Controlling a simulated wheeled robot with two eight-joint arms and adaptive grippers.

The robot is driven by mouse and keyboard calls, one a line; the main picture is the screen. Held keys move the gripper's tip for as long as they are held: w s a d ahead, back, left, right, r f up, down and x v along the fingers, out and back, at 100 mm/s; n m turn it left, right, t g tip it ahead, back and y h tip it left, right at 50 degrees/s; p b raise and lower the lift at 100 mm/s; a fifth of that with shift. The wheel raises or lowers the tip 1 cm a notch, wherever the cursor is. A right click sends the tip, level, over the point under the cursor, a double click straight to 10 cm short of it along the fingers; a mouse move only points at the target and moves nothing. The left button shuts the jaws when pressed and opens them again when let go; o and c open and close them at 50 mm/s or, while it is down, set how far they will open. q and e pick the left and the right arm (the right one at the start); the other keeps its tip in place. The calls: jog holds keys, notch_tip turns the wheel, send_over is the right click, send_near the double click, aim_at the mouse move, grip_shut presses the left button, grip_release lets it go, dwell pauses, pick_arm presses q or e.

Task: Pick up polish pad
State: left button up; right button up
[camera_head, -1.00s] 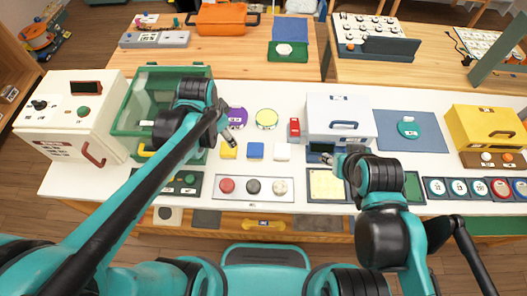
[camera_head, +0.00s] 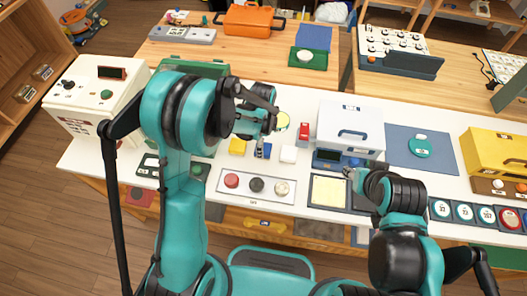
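A round yellow pad (camera_head: 283,122) lies on the white table (camera_head: 217,155), partly covered by my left gripper (camera_head: 266,122). I cannot tell for sure whether it is the polish pad; a teal round piece (camera_head: 419,147) lies on a blue mat at the right. My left gripper hangs over the row of coloured blocks, its fingers beside the yellow pad in the picture; whether it touches anything or is open is unclear. The purple round pad is hidden behind my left arm. My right gripper (camera_head: 350,173) is low in front of the white box, its fingers too small to judge.
A yellow block (camera_head: 238,146), a blue block (camera_head: 263,150) and a white block (camera_head: 288,154) stand near my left gripper. A red item (camera_head: 304,132) and a white box (camera_head: 350,126) are to the right. Red, black and white buttons (camera_head: 256,185) are in front.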

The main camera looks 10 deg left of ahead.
pick_arm(q)
notch_tip(320, 180, down, 4)
jog(key=shift+r+b, duration=0.1)
jog(key=shift+b, duration=0.35)
jog(key=c, duration=1.4)
jog(key=shift+r, duration=0.1)
